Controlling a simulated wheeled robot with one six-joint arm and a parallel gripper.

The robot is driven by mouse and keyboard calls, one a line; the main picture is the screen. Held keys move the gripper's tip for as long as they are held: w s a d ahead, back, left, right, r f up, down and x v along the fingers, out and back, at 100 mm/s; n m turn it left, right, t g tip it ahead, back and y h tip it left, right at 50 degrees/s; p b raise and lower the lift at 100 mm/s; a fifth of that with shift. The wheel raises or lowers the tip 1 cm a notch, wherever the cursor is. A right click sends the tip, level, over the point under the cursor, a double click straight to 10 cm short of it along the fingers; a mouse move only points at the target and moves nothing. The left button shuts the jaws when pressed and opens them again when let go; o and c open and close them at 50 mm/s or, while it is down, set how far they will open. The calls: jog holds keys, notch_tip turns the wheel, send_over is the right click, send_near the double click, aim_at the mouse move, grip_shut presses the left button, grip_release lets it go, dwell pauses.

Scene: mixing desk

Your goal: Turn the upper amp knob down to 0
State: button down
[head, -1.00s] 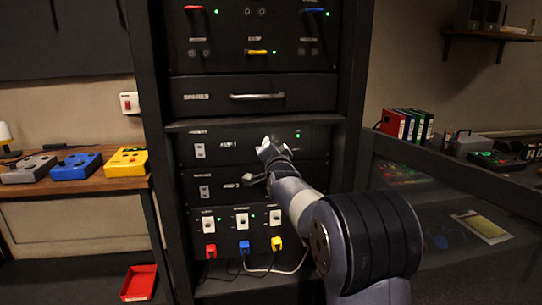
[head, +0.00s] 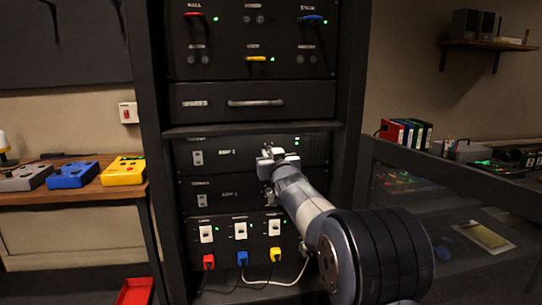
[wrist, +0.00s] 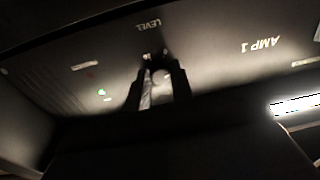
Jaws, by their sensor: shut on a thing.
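The upper amp, marked AMP 1 (head: 228,153), is a black panel in the rack. In the head view my gripper (head: 267,154) is at the right half of this panel and hides its knob. In the wrist view the panel appears upside down, with the words LEVEL and AMP 1. There the pale level knob (wrist: 159,76) sits between the two dark fingers of my gripper (wrist: 160,72), which are shut on it. The knob's pointer is too dark and small to read.
The lower amp panel (head: 228,194) is directly below. Under it are several white switches with red, blue and yellow plugs (head: 242,258) and loose cables. A drawer with a handle (head: 255,103) is above. Rack posts stand at both sides.

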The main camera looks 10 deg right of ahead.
jog(key=n, duration=0.5)
jog(key=n+p, duration=0.1)
jog(key=n, duration=0.4)
jog(key=shift+d+r+n+g+y, duration=0.15)
jog(key=shift+n+g+y, duration=0.15)
jog(key=shift+n+g, duration=0.1)
dwell(0.4)
jog(key=c, duration=1.2)
grip_release()
jog(key=shift+c, duration=0.2)
jog(key=s, duration=1)
jog(key=shift+s+d+b, duration=0.35)
jog(key=shift+d+b, duration=0.05)
jog(key=shift+d, duration=0.05)
